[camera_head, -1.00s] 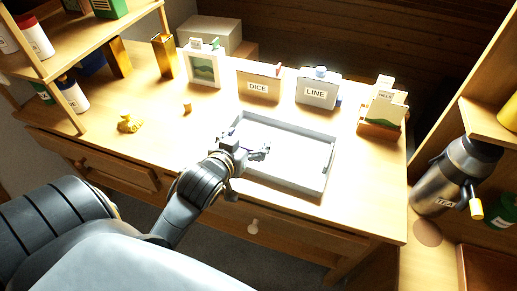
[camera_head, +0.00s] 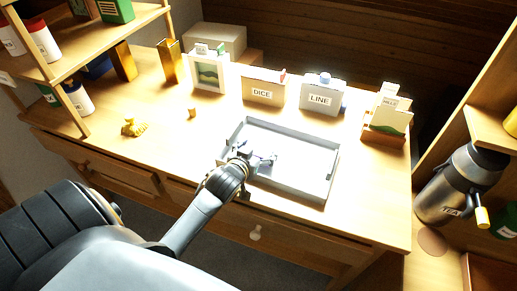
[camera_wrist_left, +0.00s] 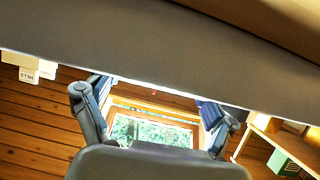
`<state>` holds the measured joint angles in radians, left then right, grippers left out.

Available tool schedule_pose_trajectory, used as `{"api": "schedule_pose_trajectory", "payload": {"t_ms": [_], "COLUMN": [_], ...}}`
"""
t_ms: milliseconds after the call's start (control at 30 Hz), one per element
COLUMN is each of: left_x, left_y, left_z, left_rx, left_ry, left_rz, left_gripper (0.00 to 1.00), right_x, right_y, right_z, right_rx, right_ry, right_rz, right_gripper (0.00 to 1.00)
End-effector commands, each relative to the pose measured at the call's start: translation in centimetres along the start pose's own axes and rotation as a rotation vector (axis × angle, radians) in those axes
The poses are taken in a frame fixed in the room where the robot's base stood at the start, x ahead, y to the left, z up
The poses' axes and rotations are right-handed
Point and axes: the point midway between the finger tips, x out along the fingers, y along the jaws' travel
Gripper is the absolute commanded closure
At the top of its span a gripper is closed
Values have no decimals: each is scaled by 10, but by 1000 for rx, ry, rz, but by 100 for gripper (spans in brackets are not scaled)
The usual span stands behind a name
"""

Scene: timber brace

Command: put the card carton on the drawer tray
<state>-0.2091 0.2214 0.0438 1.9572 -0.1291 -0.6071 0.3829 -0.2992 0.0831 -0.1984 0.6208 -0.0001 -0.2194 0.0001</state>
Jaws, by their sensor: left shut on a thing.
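The drawer tray (camera_head: 319,197) is a shallow grey tray with a pale floor, lying on the desk. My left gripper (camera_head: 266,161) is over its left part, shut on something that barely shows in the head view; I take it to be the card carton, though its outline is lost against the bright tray. I cannot tell whether it touches the tray. In the left wrist view, the fingers (camera_wrist_left: 155,105) stand apart and a wide grey surface (camera_wrist_left: 130,50) crosses the picture beyond them; I cannot tell if it is carton or tray. My right gripper is out of view.
Behind the tray stand a framed picture (camera_head: 208,75), a DICE box (camera_head: 262,83), a LINE box (camera_head: 320,92) and a card holder (camera_head: 386,125). A yellow figure (camera_head: 133,128) and small block (camera_head: 192,112) lie left. A TEA flask (camera_head: 450,190) stands right.

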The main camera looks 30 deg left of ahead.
Motion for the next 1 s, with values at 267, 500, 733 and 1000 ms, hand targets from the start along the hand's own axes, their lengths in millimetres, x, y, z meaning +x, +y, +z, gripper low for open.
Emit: {"api": "schedule_pose_trajectory", "payload": {"t_ms": [267,500,733,1000], "left_x": [1,1,-2,-50], "left_y": [0,0,0,0], "left_z": [3,3,-1,1], "left_rx": [0,0,1,-1], "left_ry": [-1,-1,0,-3], "left_rz": [0,0,0,0], "left_gripper": [4,0,0,0], "right_x": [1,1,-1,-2], "right_y": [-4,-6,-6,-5], "right_z": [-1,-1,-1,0], "right_rx": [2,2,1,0], "right_ry": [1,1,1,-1], "right_rz": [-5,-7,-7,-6], "right_gripper": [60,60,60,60]}}
